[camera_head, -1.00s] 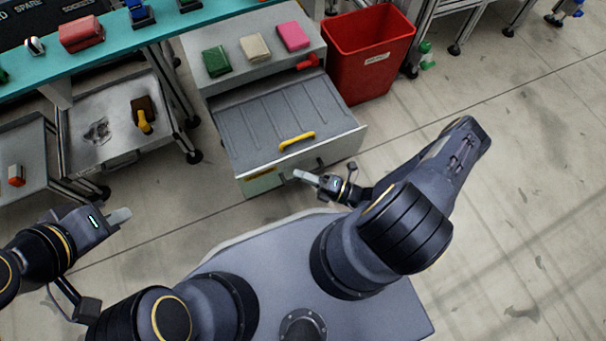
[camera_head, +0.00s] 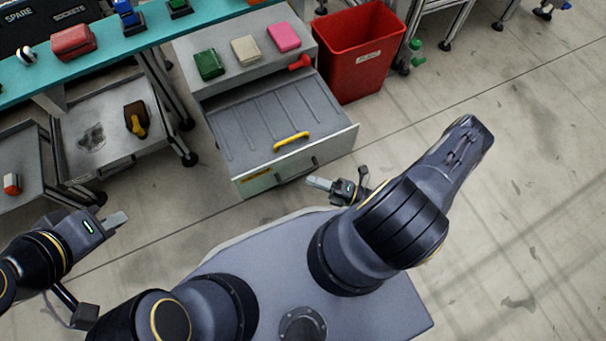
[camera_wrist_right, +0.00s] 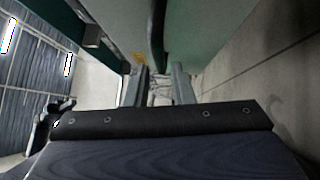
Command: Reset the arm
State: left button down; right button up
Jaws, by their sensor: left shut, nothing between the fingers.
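My left gripper (camera_head: 116,219) is at the left in the head view, shut and empty, over bare floor. My right gripper (camera_head: 317,183) is just in front of the open drawer (camera_head: 240,115), near the dark handle on its front. In the right wrist view its two fingers (camera_wrist_right: 161,75) stand apart with nothing between them, beside the pale green drawer front (camera_wrist_right: 205,35). A gap shows between the right gripper and the drawer front in the head view.
A yellow-handled thing (camera_head: 291,141) lies in the drawer. Green (camera_head: 209,64), cream (camera_head: 245,49) and pink (camera_head: 284,37) packs sit on the cabinet. A red bin (camera_head: 358,55) stands right of it. The floor at right is clear.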

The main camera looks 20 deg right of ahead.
jog(key=shift+v, duration=1.35)
